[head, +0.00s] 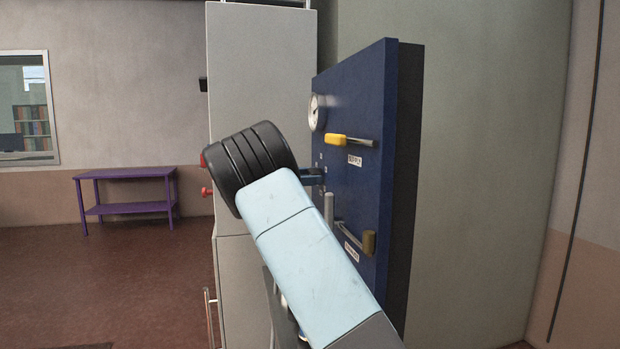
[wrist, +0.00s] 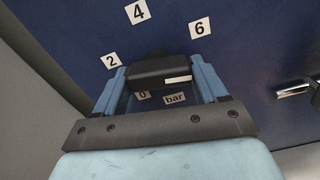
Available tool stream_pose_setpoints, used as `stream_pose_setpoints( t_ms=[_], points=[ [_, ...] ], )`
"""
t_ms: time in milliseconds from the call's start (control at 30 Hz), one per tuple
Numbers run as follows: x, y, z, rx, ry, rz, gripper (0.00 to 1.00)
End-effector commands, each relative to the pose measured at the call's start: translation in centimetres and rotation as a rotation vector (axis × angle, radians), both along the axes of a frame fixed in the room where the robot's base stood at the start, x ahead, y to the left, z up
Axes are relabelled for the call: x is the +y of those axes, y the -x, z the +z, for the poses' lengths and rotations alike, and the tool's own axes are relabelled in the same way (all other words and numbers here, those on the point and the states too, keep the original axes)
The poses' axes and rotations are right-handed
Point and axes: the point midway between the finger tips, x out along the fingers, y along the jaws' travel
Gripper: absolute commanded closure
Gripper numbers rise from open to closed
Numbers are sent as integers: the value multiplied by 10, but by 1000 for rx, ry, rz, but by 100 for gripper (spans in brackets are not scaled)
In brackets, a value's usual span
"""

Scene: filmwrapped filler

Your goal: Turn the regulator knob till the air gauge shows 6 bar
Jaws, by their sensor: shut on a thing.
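The regulator knob (wrist: 150,70) is black with a short white mark near the lower right of its face in the wrist view. Labels 0, 2, 4, 6 and "bar" surround it on the blue panel. My gripper (wrist: 161,80) is shut on the knob, one light blue finger on each side. In the head view my gripper (head: 312,177) reaches the panel from the left, mostly hidden behind my arm, and the knob cannot be made out clearly. The air gauge (head: 316,112) is a white round dial on the panel, seen too obliquely to read its value.
The blue panel (head: 350,100) also carries a yellow-handled lever (head: 338,140) above right of my gripper and a lever with a brown-yellow end (head: 369,242) below. A grey cabinet (head: 262,70) stands behind to the left. A purple table (head: 125,173) is far left.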

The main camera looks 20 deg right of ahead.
Motion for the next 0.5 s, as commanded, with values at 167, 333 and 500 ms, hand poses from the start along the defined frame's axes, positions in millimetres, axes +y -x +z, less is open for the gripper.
stream_pose_setpoints(
  t_ms=[167, 333, 500],
  points=[
    [0, 0, 0, 120, 0, 2, 59],
    [0, 0, 1, 239, 0, 3, 59],
    [0, 1, 1, 338, 0, 3, 59]
  ],
)
